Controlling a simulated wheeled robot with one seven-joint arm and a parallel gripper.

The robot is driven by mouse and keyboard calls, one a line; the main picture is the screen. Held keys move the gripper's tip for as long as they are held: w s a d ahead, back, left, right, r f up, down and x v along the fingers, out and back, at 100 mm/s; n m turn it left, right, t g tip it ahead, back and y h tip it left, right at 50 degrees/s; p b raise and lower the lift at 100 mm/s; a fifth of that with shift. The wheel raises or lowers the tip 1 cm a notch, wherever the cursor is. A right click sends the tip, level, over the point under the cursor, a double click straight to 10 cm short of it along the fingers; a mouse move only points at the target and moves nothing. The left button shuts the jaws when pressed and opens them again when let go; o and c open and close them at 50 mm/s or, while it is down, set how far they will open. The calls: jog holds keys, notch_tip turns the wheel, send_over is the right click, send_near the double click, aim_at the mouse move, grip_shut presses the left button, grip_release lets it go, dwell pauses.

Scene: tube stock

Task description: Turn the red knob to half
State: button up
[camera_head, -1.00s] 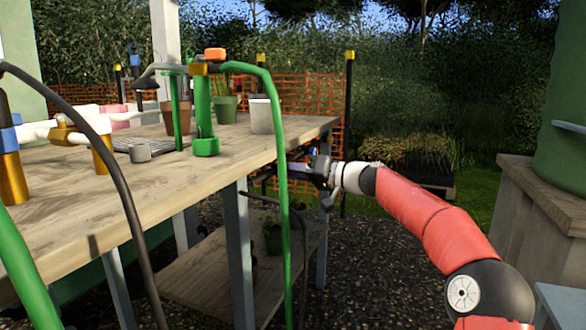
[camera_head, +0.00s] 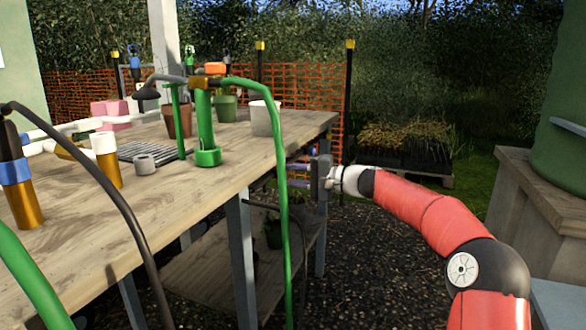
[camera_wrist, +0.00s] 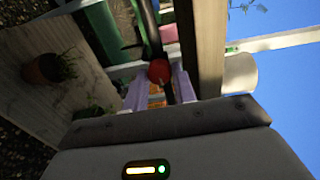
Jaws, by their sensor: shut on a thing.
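The red knob (camera_wrist: 158,70) is a small round red shape in the upper middle of the wrist view, on a dark rod or pipe. My gripper (camera_wrist: 160,76) has its two pale purple fingers on either side of it, shut on it. In the head view my gripper (camera_head: 288,175) reaches left under the right end of the bench, with its two fingers one above the other. The knob cannot be made out in the head view. The wrist view is dark, so a pointer or marks on the knob cannot be read.
The wooden bench (camera_head: 150,205) fills the left, with a green pump (camera_head: 205,125), pots and pipes on it. A green hose (camera_head: 284,215) hangs before the bench edge. A lower shelf (camera_head: 215,275) lies beneath. A wooden stand (camera_head: 545,215) is at right; gravel between is clear.

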jog(key=shift+m+p, duration=0.4)
jog(key=shift+m, duration=0.2)
jog(key=o, duration=1)
jog(key=v, duration=0.7)
jog(key=shift+d, duration=0.4)
jog(key=shift+s+a, duration=0.1)
jog(key=shift+s, duration=0.05)
